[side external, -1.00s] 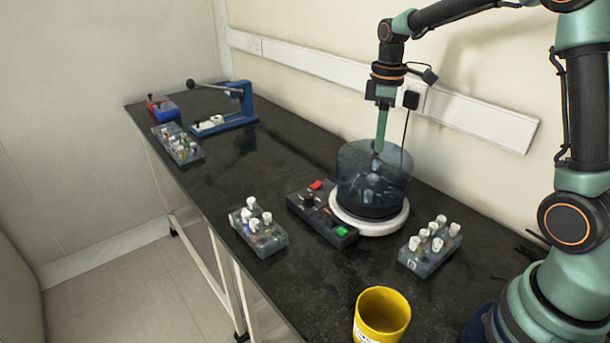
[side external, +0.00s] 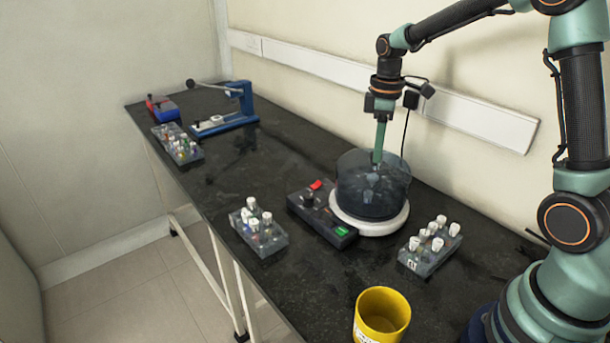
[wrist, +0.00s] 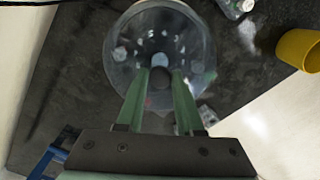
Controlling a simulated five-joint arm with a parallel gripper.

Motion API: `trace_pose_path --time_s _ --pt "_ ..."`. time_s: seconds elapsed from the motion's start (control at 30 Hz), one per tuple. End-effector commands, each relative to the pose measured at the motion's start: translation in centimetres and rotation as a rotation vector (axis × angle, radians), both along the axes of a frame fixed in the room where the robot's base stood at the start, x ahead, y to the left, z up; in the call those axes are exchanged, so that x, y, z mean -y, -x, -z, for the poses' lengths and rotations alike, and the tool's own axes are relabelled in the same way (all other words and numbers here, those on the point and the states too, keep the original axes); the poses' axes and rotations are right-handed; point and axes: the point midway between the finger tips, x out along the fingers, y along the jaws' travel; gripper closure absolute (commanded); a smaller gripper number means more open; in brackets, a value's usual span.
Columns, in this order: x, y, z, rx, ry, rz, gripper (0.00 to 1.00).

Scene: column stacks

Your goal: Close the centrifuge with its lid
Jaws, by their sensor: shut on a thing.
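The centrifuge has a round white base (side external: 370,229) with a dark rotor inside. Its smoky, see-through lid (side external: 396,190) is level over it, down around the rotor; I cannot tell whether its lower edge touches the base. My gripper (side external: 377,159) points straight down over the lid's middle, with its green fingers shut on the lid's knob. In the wrist view, the round lid (wrist: 201,62) lies below my gripper (wrist: 160,76), with the dark knob (wrist: 158,88) between the fingers. The rotor's tube holes show through the lid.
A control box (side external: 322,212) with red and green switches adjoins the centrifuge on its left. Tube racks stand left (side external: 258,236) and right (side external: 430,247) of it. A yellow cup (side external: 381,312) is in front. A blue lever press (side external: 226,120) stands at the back left. Counter is free between.

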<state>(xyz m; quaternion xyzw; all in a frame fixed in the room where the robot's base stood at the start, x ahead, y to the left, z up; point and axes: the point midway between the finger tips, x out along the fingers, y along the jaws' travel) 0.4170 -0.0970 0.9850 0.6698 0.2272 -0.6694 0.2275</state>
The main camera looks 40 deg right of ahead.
Motion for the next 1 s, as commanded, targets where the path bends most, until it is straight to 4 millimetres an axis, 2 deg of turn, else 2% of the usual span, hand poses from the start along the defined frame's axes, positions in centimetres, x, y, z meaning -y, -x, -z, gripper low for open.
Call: trace_pose_path --time_s 0.6,1.0 --pt "0.0 0.0 1.7 0.0 0.0 0.0 1.0" --pt "0.0 0.0 1.8 0.0 0.0 0.0 1.0"
